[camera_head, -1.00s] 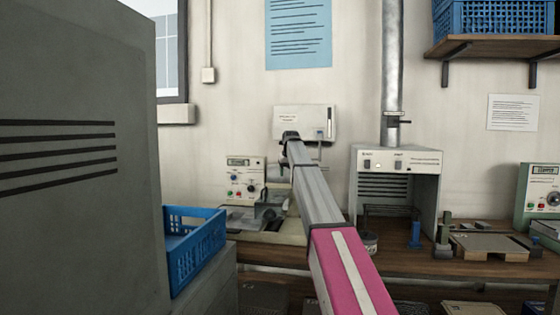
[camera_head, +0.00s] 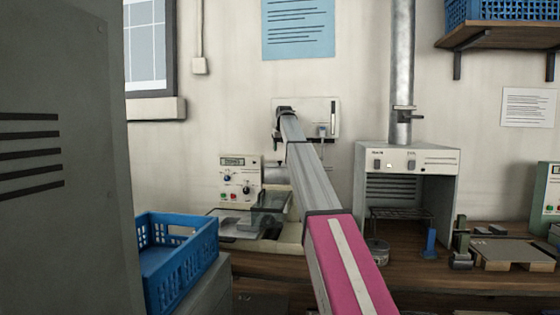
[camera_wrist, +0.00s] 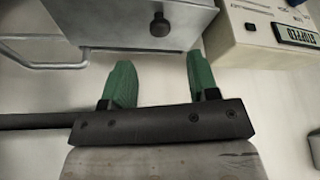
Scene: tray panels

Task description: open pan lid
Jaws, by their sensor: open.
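In the wrist view my gripper (camera_wrist: 159,62) is open, its two green fingers apart with nothing between them. Just beyond the fingertips is a grey metal housing (camera_wrist: 120,22) with a round black knob and a bent metal bar (camera_wrist: 55,66) at its left. I cannot tell whether this housing is the pan lid. In the head view a grey see-through box (camera_head: 270,205) stands on the bench left of my arm. A small round metal container (camera_head: 377,252) sits right of my arm, partly hidden by it. My gripper is not clear in the head view.
A control box (camera_head: 238,182) stands at the back of the bench, left of my arm. A grey hood (camera_head: 440,160) with a duct stands to the right. A blue crate (camera_head: 190,262) and a large grey cabinet (camera_head: 60,230) fill the left side.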

